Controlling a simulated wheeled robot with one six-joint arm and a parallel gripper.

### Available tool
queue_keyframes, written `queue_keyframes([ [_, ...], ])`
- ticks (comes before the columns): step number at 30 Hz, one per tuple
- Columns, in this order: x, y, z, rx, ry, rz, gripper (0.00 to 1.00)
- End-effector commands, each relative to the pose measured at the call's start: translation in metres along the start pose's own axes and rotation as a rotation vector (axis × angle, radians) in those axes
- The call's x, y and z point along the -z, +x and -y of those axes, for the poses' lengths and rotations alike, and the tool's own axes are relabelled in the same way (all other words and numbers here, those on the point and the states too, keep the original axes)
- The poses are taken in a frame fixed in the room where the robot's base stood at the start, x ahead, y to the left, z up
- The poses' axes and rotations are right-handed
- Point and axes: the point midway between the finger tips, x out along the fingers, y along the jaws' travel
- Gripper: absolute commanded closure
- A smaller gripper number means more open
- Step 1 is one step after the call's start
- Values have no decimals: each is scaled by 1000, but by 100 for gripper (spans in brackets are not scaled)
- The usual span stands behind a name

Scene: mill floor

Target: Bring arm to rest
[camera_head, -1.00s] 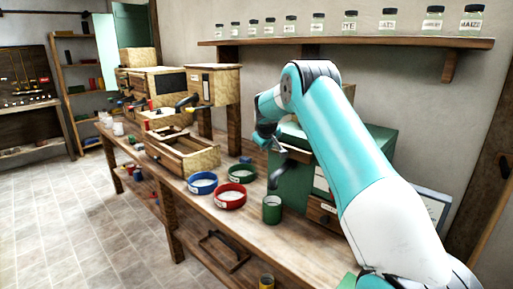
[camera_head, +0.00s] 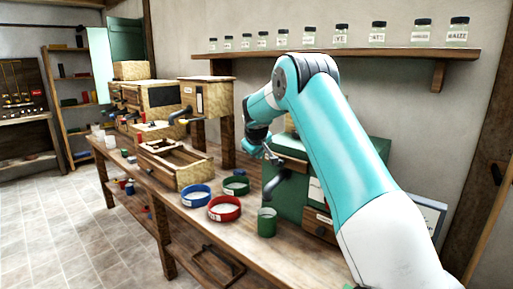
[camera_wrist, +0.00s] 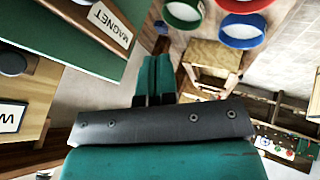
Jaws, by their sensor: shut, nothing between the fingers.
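My teal and white arm (camera_head: 335,125) is bent above the right part of the wooden bench, in front of the green machine (camera_head: 290,195). My gripper (camera_wrist: 157,75) shows in the wrist view, its two teal fingers together with nothing between them. In the head view the wrist end hangs beside the upper left of the machine, with the fingertips hard to make out. I cannot tell if it touches the machine.
On the bench (camera_head: 215,238) stand a blue-rimmed bowl (camera_head: 196,202), a red bowl (camera_head: 224,215), a green bowl (camera_head: 236,191) and a green cup (camera_head: 266,229). A wooden box (camera_head: 195,178) lies behind them. A wall shelf (camera_head: 350,54) holds several labelled jars. Tiled floor is free at left.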

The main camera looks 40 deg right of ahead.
Motion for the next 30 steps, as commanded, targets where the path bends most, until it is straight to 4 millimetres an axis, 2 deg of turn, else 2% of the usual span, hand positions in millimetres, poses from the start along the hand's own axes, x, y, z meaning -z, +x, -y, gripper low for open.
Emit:
queue_keyframes([
  [3,0,-27,3,2,-3,-3,100],
  [9,0,-58,2,3,-2,1,100],
  [21,0,-72,6,13,-7,1,100],
  [23,1,-80,18,38,-16,-4,100],
  [26,-1,-107,56,117,-46,-19,100],
  [29,-14,-149,114,243,-93,-29,100],
  [30,-23,-169,139,299,-115,-29,100],
])
